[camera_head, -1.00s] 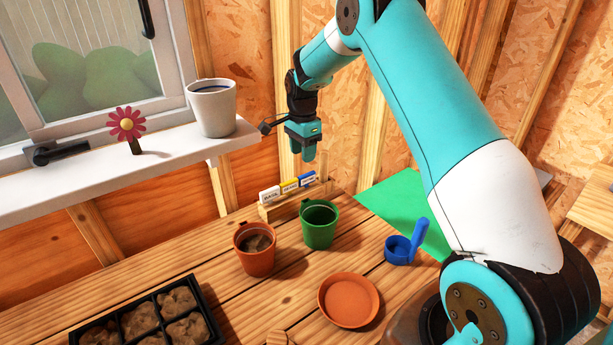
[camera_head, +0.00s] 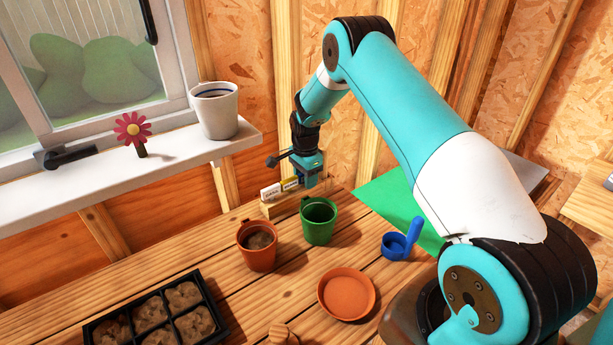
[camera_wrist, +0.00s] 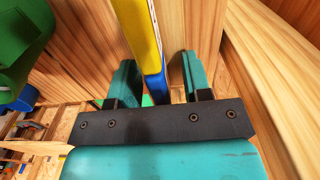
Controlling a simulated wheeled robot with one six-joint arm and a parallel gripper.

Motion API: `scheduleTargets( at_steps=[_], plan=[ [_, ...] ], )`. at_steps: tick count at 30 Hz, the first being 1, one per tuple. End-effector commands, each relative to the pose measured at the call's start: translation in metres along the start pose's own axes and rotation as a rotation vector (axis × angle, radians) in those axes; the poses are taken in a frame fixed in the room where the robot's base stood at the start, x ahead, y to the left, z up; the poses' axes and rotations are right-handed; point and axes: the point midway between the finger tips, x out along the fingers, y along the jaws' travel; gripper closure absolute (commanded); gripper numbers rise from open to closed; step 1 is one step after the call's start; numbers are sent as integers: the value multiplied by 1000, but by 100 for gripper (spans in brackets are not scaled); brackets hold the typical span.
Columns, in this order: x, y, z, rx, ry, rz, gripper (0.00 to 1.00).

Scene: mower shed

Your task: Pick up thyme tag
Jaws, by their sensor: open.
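A wooden tag holder (camera_head: 283,208) stands at the back of the bench with a white tag (camera_head: 270,192) and a yellow tag (camera_head: 291,184) upright in it. The lettering is too small to read, so I cannot tell which tag is thyme. My gripper (camera_head: 311,186) is low over the holder's right end and hides most of the blue tag there. In the wrist view my gripper (camera_wrist: 160,77) is open, with the blue tag (camera_wrist: 155,87) between its two fingers. The yellow tag (camera_wrist: 140,35) stands just beyond it.
A green pot (camera_head: 318,232) and a terracotta pot (camera_head: 257,257) stand close in front of the holder. A blue scoop (camera_head: 396,246), a saucer (camera_head: 346,293) and a seed tray (camera_head: 118,330) lie nearer. A white pot (camera_head: 215,115) and a flower (camera_head: 132,130) are on the sill.

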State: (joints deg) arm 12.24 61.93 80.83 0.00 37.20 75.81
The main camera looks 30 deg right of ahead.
Motion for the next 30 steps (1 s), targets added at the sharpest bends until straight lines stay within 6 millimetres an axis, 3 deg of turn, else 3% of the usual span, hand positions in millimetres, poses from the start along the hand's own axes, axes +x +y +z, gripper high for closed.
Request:
scheduleTargets(
  at_steps=[1,6,20,26,30],
  plan=[
    [0,0,0,0,0,0,62],
    [0,0,0,0,0,0,100],
    [-7,0,0,0,0,-1,100],
    [-34,-1,0,0,1,-3,100],
    [-68,-1,0,0,2,-6,100]
  ],
)
